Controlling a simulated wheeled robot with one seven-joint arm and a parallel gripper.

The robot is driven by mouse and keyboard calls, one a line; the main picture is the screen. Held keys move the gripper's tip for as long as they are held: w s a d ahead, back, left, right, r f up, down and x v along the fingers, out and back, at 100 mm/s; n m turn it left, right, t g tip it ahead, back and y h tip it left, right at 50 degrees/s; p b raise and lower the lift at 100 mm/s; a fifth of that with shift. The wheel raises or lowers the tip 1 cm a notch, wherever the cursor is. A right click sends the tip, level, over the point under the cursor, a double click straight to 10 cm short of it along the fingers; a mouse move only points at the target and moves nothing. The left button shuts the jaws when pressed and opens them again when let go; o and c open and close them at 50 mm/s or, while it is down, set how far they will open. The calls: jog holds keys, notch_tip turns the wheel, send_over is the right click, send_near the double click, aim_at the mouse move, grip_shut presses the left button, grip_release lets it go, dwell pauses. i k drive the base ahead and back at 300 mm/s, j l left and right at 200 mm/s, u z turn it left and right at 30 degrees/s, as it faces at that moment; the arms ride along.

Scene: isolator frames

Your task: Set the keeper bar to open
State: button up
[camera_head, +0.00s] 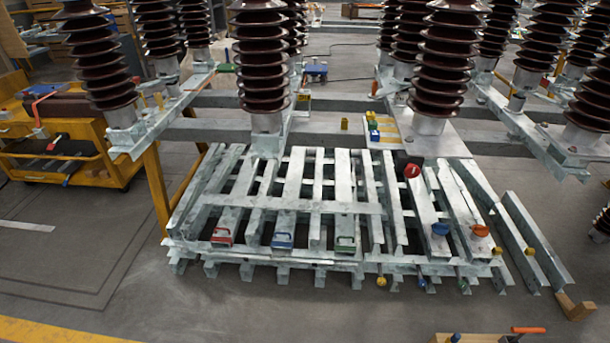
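No part is marked as the keeper bar, and I cannot tell which one it is. A low steel frame (330,207) of grey bars lies on the floor in the middle. Along its front sit a red (221,237), a blue (282,240) and a green (346,244) bracket-like piece. On its right side are a red round knob (412,170), a blue knob (440,229) and an orange knob (481,231). Below the front edge hang a yellow ball (381,281), a blue one (422,283) and a green one (463,285). My gripper is not in view.
Tall brown ribbed insulators (262,60) stand on steel beams behind the frame. A yellow cart (60,135) with tools stands at left. A wooden piece with an orange-handled item (528,330) shows at the bottom right. The floor (240,310) in front is mostly clear.

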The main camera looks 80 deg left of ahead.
aim_at(210, 253)
jog(key=u, duration=2.6)
